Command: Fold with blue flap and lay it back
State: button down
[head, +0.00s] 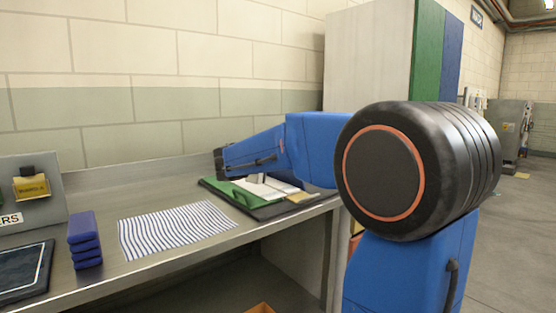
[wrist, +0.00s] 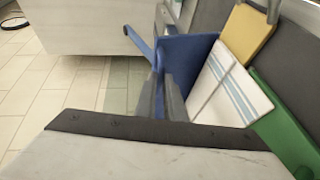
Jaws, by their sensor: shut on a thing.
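The blue flap (wrist: 187,52) stands up beside a white cloth with blue stripes (wrist: 232,88) in the wrist view. My gripper (wrist: 163,88) is shut on the blue flap near its edge. A green flap (wrist: 285,122) and a yellow flap (wrist: 248,36) lie at other sides of the striped cloth. In the head view my gripper (head: 257,178) is over the dark folding board (head: 270,212), with its green flap (head: 232,194) on the left; my arm partly hides the board, and the blue flap cannot be made out there.
A striped cloth (head: 175,228) lies flat on the metal bench left of the board. A tall cabinet (head: 368,60) stands behind my arm.

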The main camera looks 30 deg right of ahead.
jog(key=shift+s+d+f, duration=0.1)
jog(key=shift+d+f, duration=0.05)
jog(key=shift+f, duration=0.4)
jog(key=c, duration=1.8)
grip_release()
jog(key=shift+d, duration=0.15)
jog(key=shift+c, duration=0.2)
jog(key=shift+r, duration=0.15)
jog(key=v, duration=1.7)
jog(key=shift+a+r, duration=0.15)
jog(key=shift+a, duration=0.05)
